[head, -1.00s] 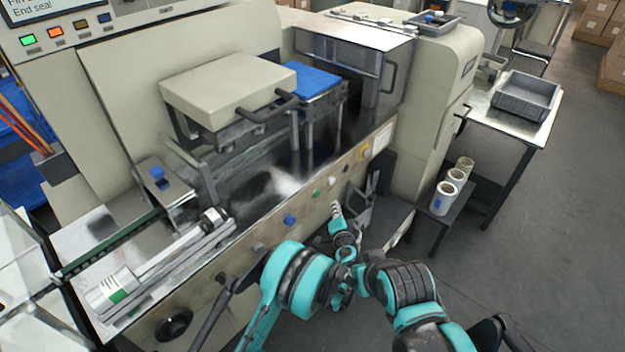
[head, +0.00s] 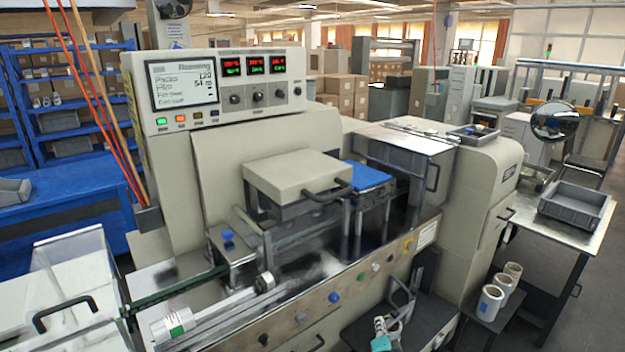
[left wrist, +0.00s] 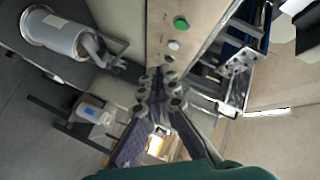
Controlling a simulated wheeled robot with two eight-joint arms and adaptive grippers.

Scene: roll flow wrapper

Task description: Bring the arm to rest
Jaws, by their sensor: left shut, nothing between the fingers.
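My left gripper (head: 380,326) shows at the bottom edge of the head view, low in front of the flow wrapper (head: 290,178). Its fingers are together with nothing between them. In the left wrist view the same gripper (left wrist: 160,84) is shut and empty, in front of the machine's button panel (left wrist: 180,30). The rest of my left arm lies below the head view. My right arm and gripper do not show in the head view.
Buttons line the machine's front panel (head: 345,284). A grey bin (head: 576,207) stands on the side table at right, with white film rolls (head: 490,302) on a low shelf. A blue rack (head: 70,110) stands at back left. Floor is open at far right.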

